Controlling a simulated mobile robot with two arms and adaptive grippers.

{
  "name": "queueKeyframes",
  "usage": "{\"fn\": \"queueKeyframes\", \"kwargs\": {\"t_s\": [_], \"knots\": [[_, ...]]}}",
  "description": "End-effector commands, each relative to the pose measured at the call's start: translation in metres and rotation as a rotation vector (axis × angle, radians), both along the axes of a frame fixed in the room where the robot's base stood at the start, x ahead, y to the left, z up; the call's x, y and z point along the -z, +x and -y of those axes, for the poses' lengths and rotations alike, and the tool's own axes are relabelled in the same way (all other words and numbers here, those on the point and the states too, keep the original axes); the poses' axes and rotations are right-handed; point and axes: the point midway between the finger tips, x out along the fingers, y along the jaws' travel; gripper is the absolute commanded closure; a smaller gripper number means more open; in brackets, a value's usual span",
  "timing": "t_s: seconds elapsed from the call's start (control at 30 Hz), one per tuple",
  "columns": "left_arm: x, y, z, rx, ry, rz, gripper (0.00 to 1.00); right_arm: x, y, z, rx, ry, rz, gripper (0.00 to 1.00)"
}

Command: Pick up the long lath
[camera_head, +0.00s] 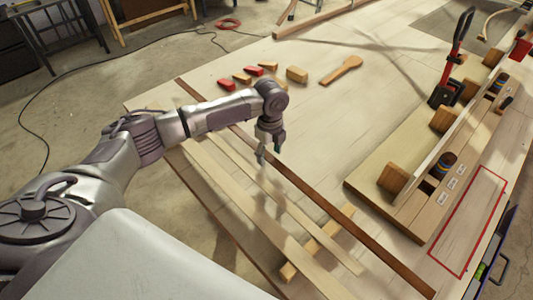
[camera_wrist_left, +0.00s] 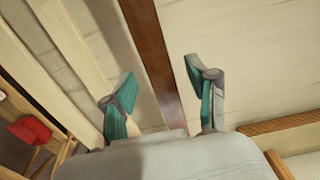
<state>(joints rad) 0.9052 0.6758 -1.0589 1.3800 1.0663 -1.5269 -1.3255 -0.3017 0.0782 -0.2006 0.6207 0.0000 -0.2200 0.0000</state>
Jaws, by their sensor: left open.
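A long, thin dark-brown lath (camera_head: 335,212) lies diagonally across the pale worktable (camera_head: 410,75). Pale laths (camera_head: 238,197) lie roughly alongside it on its lower left side. My left gripper (camera_head: 268,155) is over the brown lath, pointing down, with its fingers apart. In the left wrist view my left gripper (camera_wrist_left: 162,78) is open. The brown lath (camera_wrist_left: 150,45) runs between its two teal-padded fingers in that picture, with a gap on each side. I cannot tell how high the fingertips are above it. My right gripper is not in view.
A short wooden strip (camera_head: 288,271) lies crosswise near the laths' near ends. A wooden bending form (camera_head: 395,180) with blocks and a red-and-black clamp (camera_head: 447,92) stands at the right. Small red and wooden pieces (camera_head: 297,74) and a wooden paddle (camera_head: 342,71) lie beyond the arm.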

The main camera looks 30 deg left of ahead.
Motion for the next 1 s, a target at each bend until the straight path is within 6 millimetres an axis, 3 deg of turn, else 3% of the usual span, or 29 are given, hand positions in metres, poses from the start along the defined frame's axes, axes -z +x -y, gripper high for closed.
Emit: {"fn": "queueKeyframes", "kwargs": {"t_s": [0.07, 0.43, 0.77, 1.0], "knots": [[0.0, 0.0, 0.0, 0.0, 0.0, 0.0, 0.42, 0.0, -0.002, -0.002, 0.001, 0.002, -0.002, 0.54], [-0.001, 0.0, 0.0, -0.001, 0.0, 0.0, 1.0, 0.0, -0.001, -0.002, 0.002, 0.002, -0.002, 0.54], [-0.005, 0.001, 0.0, -0.001, 0.001, 0.001, 1.0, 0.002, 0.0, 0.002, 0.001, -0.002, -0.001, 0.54], [-0.045, 0.002, 0.0, -0.001, -0.001, 0.006, 1.0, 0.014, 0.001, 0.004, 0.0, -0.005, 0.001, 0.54]]}}
